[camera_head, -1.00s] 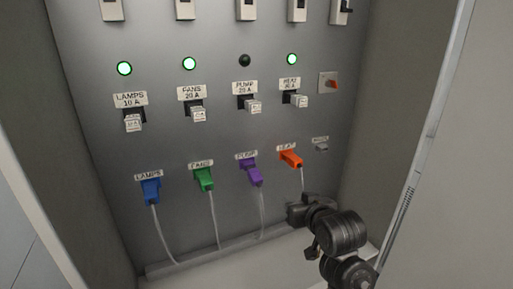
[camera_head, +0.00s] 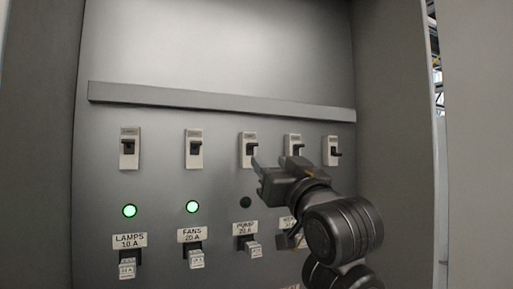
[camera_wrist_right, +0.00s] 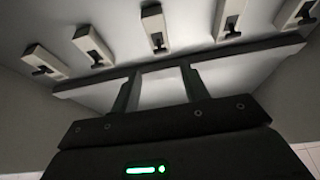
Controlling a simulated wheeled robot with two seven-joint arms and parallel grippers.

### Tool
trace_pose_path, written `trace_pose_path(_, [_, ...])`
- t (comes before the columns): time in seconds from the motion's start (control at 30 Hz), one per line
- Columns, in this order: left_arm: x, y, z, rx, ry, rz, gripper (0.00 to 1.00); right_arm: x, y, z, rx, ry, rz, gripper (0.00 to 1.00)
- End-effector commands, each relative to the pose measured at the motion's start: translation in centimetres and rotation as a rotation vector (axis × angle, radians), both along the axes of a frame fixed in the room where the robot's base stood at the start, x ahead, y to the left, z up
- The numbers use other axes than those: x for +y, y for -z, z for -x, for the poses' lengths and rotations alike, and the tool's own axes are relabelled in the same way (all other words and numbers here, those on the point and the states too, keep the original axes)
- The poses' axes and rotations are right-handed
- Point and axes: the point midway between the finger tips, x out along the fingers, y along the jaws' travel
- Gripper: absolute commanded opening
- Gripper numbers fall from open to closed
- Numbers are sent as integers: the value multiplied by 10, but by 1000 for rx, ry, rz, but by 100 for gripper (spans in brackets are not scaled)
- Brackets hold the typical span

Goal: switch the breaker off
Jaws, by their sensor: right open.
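A row of several breakers with dark levers runs across the grey panel in the head view: left (camera_head: 129,148), second (camera_head: 194,148), third (camera_head: 248,150), fourth (camera_head: 293,145) and right-hand (camera_head: 332,150). I cannot tell which one the task means. My right gripper (camera_head: 258,172) is just below and in front of the third and fourth breakers. In the wrist view the right gripper (camera_wrist_right: 160,84) is open and empty, its two fingers apart. The middle breaker (camera_wrist_right: 153,28) in that view lies beyond the gap between them. My left gripper is out of view.
A long grey bar (camera_head: 220,104) crosses the panel above the breakers. Lamps (camera_head: 130,211) and fans (camera_head: 192,207) lights glow green; the pump light (camera_head: 245,202) is dark. Labelled plugs hang below, partly behind my arm. Cabinet side walls flank the panel.

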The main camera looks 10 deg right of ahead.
Motion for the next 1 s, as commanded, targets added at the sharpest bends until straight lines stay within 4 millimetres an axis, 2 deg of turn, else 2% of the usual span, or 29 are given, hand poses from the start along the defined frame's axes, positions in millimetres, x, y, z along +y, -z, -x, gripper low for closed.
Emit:
trace_pose_path(0.03, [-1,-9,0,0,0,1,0,2,-7,-9,4,1,2,45])
trace_pose_path(0.3, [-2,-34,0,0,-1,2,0,17,-27,-53,5,1,0,45])
trace_pose_path(0.5, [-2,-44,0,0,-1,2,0,23,-33,-73,4,0,0,45])
trace_pose_path(0.87, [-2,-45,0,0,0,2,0,25,-33,-78,2,0,0,45])
trace_pose_path(0.9, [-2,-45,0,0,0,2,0,25,-33,-78,2,0,0,44])
trace_pose_path(1.0, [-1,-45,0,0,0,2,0,25,-33,-78,2,0,0,31])
